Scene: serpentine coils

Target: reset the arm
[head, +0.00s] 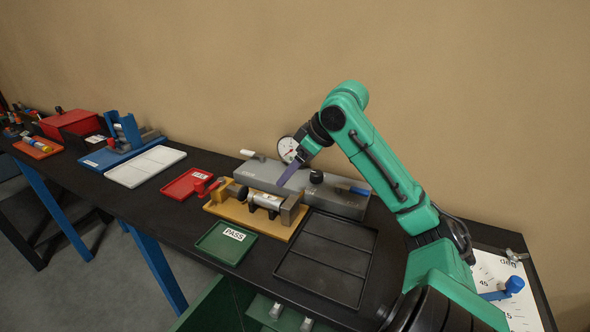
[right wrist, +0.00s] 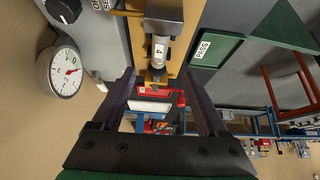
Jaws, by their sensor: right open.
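My right arm comes in from the right of the head view, and its gripper (head: 288,174) hangs in the air over the fixture area. In the right wrist view its two dark fingers stand wide apart, with nothing between their tips (right wrist: 160,88). Below it, a metal cylinder (head: 266,201) lies in a fixture on a yellow base (head: 227,211). In the right wrist view the cylinder (right wrist: 158,54) carries a label reading 4. The gripper is apart from it. My left gripper does not show.
A grey block (head: 340,203) with a dial gauge (head: 287,148) stands behind the fixture. A green PASS tray (head: 217,250), a black divided tray (head: 309,284), a red tray (head: 180,187) and a white tray (head: 128,176) lie around. A dial board (head: 500,280) is at right.

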